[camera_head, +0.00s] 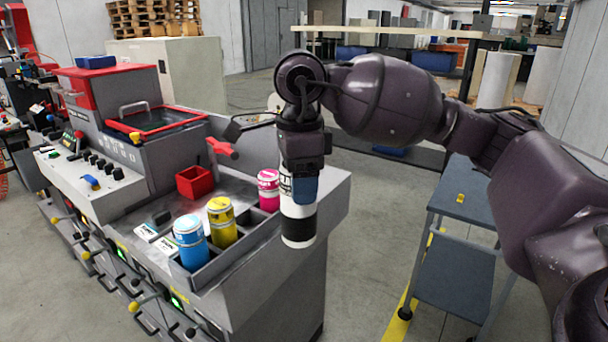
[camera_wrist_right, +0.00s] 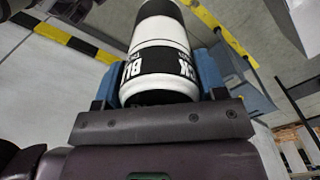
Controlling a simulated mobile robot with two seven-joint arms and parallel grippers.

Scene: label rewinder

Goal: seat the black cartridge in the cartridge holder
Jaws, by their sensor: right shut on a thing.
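My right gripper (camera_head: 304,186) is shut on the black cartridge (camera_head: 298,226), a white cylinder with black bands. The cartridge hangs roughly upright below the gripper, in front of the right end of the cartridge holder (camera_head: 232,254) in the head view. It looks clear of the holder. The right wrist view shows the cartridge (camera_wrist_right: 160,30) between the blue fingers, with part of its lettering visible. The holder carries a cyan cartridge (camera_head: 191,245), a yellow cartridge (camera_head: 222,223) and a magenta cartridge (camera_head: 268,192). An open gap shows between yellow and magenta. My left gripper is out of view.
The holder is on the grey machine's right end. A small red bin (camera_head: 195,183) and a red-handled part (camera_head: 222,148) stand behind the cartridges. A blue-grey cart (camera_head: 462,192) stands to the right, with open floor between it and the machine.

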